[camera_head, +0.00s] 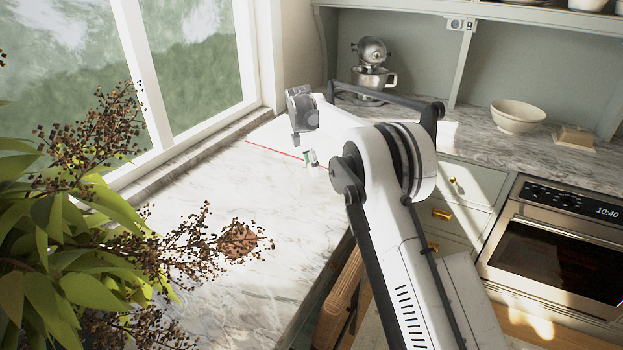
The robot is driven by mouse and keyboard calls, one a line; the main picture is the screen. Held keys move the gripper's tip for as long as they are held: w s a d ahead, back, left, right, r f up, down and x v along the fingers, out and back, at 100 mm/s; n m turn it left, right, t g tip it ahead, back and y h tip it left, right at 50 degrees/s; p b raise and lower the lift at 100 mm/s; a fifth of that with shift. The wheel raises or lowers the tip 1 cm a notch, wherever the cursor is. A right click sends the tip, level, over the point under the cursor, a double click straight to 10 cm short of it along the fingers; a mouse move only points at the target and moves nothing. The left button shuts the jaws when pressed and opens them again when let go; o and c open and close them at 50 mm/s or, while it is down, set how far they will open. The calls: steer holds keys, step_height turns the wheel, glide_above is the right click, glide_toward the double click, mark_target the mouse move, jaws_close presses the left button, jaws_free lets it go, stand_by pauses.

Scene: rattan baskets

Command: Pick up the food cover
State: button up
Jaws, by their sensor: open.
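I cannot make out a food cover for certain in the head view. My gripper (304,149) is above the far part of the marble counter (205,215), near the window side. Its fingers are small and partly merge with the background, but they stand open, and I see nothing held between them. A small brown round object (238,240) lies on the counter, partly covered by plant sprigs; I cannot tell what it is. My arm hides part of the counter behind it.
A leafy plant with dark berries (70,230) fills the left foreground. A stand mixer (372,70), a white bowl (517,116) and a butter dish (574,138) stand on the back counter. An oven (555,250) is at right. A tan slatted object (340,295) is below the counter edge.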

jaws_close()
steer(key=shift+r, duration=0.1)
stand_by(0.5)
